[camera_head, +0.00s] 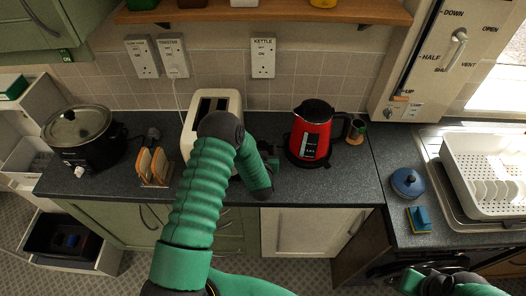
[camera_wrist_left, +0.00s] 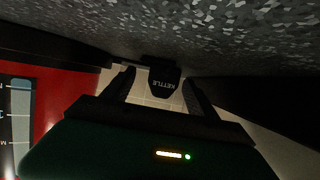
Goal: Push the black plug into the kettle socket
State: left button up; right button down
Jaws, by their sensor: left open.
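The black plug (camera_wrist_left: 164,82), marked KETTLE, shows in the left wrist view between the two fingers of my left gripper (camera_wrist_left: 159,78). The fingers are open, with a gap beside the plug. In the head view my left gripper (camera_head: 271,163) is low over the worktop, between toaster and kettle. I cannot make out the plug there. The kettle socket (camera_head: 263,58) is a white plate on the tiled wall under the label KETTLE, behind and above the gripper. Part of my right arm shows at the bottom right; its fingers cannot be made out.
The red kettle (camera_head: 312,132) stands right of my left gripper. The cream toaster (camera_head: 207,108) is left of it, partly behind my arm. Two more sockets (camera_head: 158,58) are on the wall at left. A shelf (camera_head: 290,13) overhangs the wall. The worktop (camera_head: 330,187) is clear in front of the kettle.

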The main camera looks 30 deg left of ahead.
pick_arm(q)
jog(key=shift+r, duration=0.1)
jog(key=shift+a+f, duration=0.25)
jog(key=shift+a, duration=0.25)
jog(key=shift+d+r, duration=0.1)
jog(key=shift+d, duration=0.25)
jog(key=shift+d+r, duration=0.1)
jog(key=shift+d, duration=0.1)
pick_arm(e)
jog(key=shift+f, duration=0.1)
pick_arm(q)
jog(key=shift+a, duration=0.1)
pick_arm(e)
jog(key=shift+a, duration=0.1)
pick_arm(q)
jog(key=shift+a, duration=0.4)
jog(key=shift+s, duration=0.1)
pick_arm(e)
jog(key=shift+a, duration=0.2)
pick_arm(q)
jog(key=shift+d, duration=0.1)
pick_arm(e)
jog(key=shift+d, duration=0.15)
